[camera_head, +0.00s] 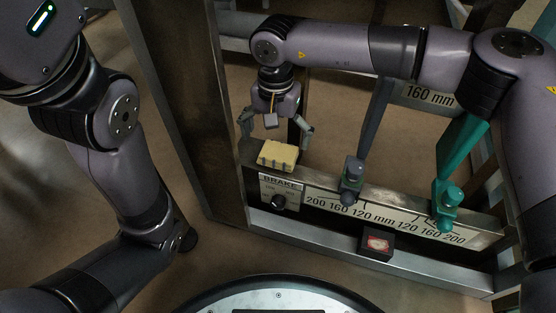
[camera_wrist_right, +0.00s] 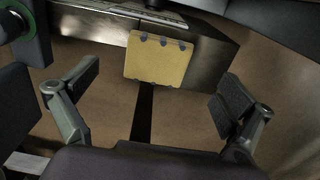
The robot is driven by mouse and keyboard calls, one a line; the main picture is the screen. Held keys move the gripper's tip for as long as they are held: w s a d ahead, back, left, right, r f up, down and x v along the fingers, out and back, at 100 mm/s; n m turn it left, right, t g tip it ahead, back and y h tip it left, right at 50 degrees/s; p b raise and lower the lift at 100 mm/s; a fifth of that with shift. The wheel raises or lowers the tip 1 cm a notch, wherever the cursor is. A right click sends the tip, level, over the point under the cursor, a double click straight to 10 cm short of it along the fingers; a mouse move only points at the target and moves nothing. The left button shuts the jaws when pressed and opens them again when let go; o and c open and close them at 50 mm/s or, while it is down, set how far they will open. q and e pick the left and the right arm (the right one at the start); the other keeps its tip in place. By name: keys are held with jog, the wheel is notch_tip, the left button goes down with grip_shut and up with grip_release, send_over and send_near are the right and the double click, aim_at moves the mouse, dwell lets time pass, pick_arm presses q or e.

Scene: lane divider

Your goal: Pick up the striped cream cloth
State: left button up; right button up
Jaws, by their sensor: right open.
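The cream cloth (camera_head: 278,155) is a folded pale yellow block lying on the left end of the metal beam, above the brake panel. My right gripper (camera_head: 276,129) is open and empty, pointing down just above and behind the cloth. In the right wrist view its fingers (camera_wrist_right: 158,95) are spread wide, with the cloth beyond them and nothing between them. My left arm shows at the left, but its gripper is out of sight.
A brake panel with a dark knob (camera_head: 279,202) is below the cloth. A grey-blue lever (camera_head: 351,180) and a teal lever (camera_head: 447,207) stand along the scaled beam (camera_head: 398,193). A metal post (camera_head: 190,110) rises at left.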

aim_at(276, 155)
notch_tip(276, 155, down, 6)
jog(key=b, duration=0.3)
jog(key=shift+r+b, duration=0.15)
jog(key=shift+b, duration=0.25)
jog(key=shift+r, duration=0.1)
jog(key=c, duration=1.2)
